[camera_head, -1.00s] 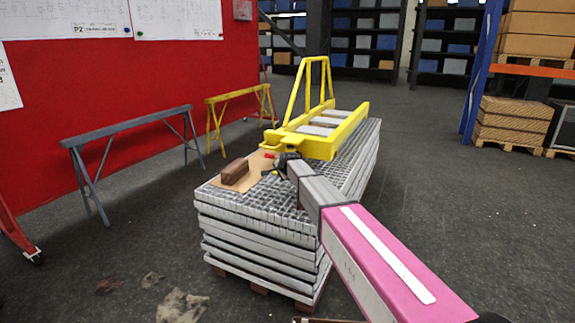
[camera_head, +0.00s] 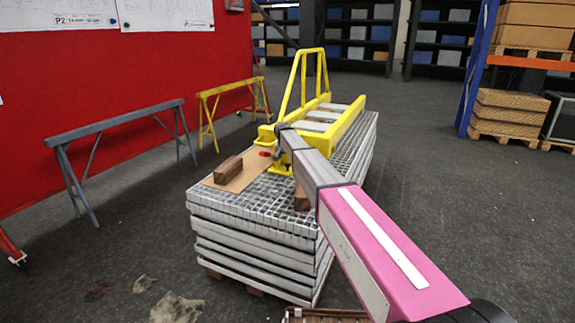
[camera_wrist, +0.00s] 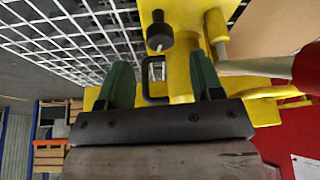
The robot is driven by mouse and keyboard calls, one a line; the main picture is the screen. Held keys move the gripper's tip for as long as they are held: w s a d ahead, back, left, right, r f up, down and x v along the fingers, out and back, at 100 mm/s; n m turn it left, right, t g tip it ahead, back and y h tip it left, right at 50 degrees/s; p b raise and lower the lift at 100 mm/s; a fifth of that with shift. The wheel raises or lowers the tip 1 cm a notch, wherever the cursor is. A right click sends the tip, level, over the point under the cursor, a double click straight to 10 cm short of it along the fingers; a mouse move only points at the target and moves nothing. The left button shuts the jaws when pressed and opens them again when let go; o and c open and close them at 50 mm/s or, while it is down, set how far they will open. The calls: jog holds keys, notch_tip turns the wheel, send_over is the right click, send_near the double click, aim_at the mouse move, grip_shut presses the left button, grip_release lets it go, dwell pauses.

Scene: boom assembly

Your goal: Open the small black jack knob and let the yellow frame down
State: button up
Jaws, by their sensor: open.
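The yellow frame (camera_head: 347,122) lies on the grating stack in the head view, with its tall hoop (camera_head: 303,80) rising at the back. A yellow jack shows partly beneath my arm in the head view (camera_head: 281,165). It fills the upper middle of the wrist view (camera_wrist: 183,70). The small black knob (camera_wrist: 158,38) sticks out from the jack there. My gripper (camera_wrist: 160,62) is open, with its two green fingers spread on either side below the knob. A black loop (camera_wrist: 152,80) shows between the fingers. My arm hides the gripper in the head view.
A red-ended lever (camera_wrist: 305,68) juts in at the right of the wrist view. A brown block (camera_head: 228,169) lies on cardboard (camera_head: 245,178) atop the grating stack (camera_head: 250,228). Grey (camera_head: 120,125) and yellow (camera_head: 228,92) trestles stand left. Floor to the right is clear.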

jog(key=x, duration=0.5)
jog(key=shift+f, duration=0.25)
jog(key=c, duration=0.9)
jog(key=shift+d+n+y, duration=0.1)
jog(key=shift+n+y, duration=0.2)
jog(key=shift+n, duration=0.5)
jog(key=o, duration=0.9)
jog(key=v, duration=1.1)
jog(key=shift+s+f, duration=0.1)
